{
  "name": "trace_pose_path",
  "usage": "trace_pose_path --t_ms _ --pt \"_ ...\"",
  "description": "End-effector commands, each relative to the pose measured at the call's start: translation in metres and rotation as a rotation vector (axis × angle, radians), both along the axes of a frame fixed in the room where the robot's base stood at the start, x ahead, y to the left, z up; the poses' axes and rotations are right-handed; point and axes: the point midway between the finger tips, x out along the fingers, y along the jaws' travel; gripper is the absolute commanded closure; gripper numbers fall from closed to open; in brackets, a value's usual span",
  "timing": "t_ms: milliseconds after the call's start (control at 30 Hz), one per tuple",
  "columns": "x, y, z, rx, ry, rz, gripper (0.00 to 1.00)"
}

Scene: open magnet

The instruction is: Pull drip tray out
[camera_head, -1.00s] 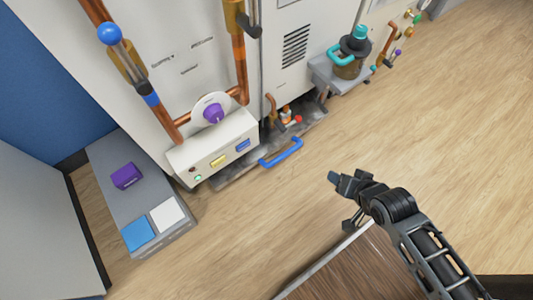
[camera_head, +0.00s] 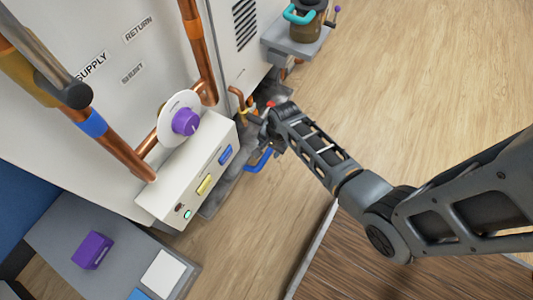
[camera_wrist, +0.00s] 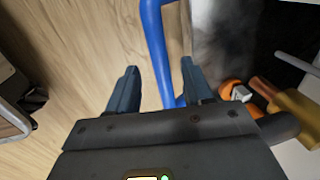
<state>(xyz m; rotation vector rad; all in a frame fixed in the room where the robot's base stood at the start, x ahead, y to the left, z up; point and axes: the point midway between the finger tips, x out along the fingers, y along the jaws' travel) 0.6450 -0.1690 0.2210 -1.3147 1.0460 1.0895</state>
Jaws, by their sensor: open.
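The drip tray (camera_head: 228,183) is a flat, dark grey, stained metal tray low at the foot of the white cabinet, with a blue bar handle (camera_head: 259,161) on its front. My gripper (camera_head: 268,141) is at this handle, and my arm hides part of the handle and tray. In the wrist view my gripper (camera_wrist: 160,88) is open, and the blue handle (camera_wrist: 155,45) runs through the space between the two fingers, closer to the right finger. Whether a finger touches it, I cannot tell. The tray's grey surface (camera_wrist: 218,45) shows to the right of the handle.
Copper pipes (camera_head: 198,50) run up the cabinet. A grey shelf (camera_head: 285,43) holds a pot. The wood floor (camera_head: 400,70) right of the tray is clear.

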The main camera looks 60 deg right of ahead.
Motion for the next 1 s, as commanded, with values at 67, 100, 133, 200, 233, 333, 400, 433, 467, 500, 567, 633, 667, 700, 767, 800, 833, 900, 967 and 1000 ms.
trace_pose_path --t_ms 67,100,133,200,233,333,400,433,467,500,567,633,667,700,767,800,833,900,967,1000 --pt "0.003 0.0 -0.016 0.0 0.0 0.0 0.49" --pt "0.004 0.0 -0.021 0.0 -0.001 0.0 0.49" --pt "0.005 0.0 -0.024 0.0 -0.001 0.001 0.49" --pt "0.006 0.0 -0.03 0.0 -0.001 0.001 0.49" --pt "0.006 0.0 -0.031 -0.001 -0.001 0.001 0.49" --pt "0.007 0.0 -0.034 -0.001 -0.002 0.001 0.49" --pt "0.007 0.0 -0.035 -0.001 -0.002 0.002 0.49" --pt "0.007 0.0 -0.035 -0.001 -0.002 0.002 0.49" --pt "0.007 0.0 -0.035 -0.001 -0.002 0.002 0.49" --pt "0.007 0.0 -0.035 -0.001 -0.002 0.002 0.49" --pt "0.007 0.0 -0.035 -0.001 -0.002 0.002 0.49" --pt "0.007 0.0 -0.034 -0.001 -0.002 0.002 0.52" --pt "0.007 0.0 -0.034 -0.001 -0.002 0.002 0.55" --pt "0.007 0.0 -0.034 -0.001 -0.002 0.002 0.59" --pt "0.007 0.0 -0.034 -0.001 -0.002 0.002 0.65" --pt "0.007 0.0 -0.034 -0.001 -0.002 0.002 0.69" --pt "0.007 0.0 -0.034 -0.001 -0.002 0.002 0.72" --pt "0.007 0.0 -0.034 -0.001 -0.002 0.002 0.78" --pt "0.007 0.0 -0.034 -0.001 -0.002 0.002 0.84" --pt "0.007 0.0 -0.034 -0.001 -0.002 0.002 0.88"
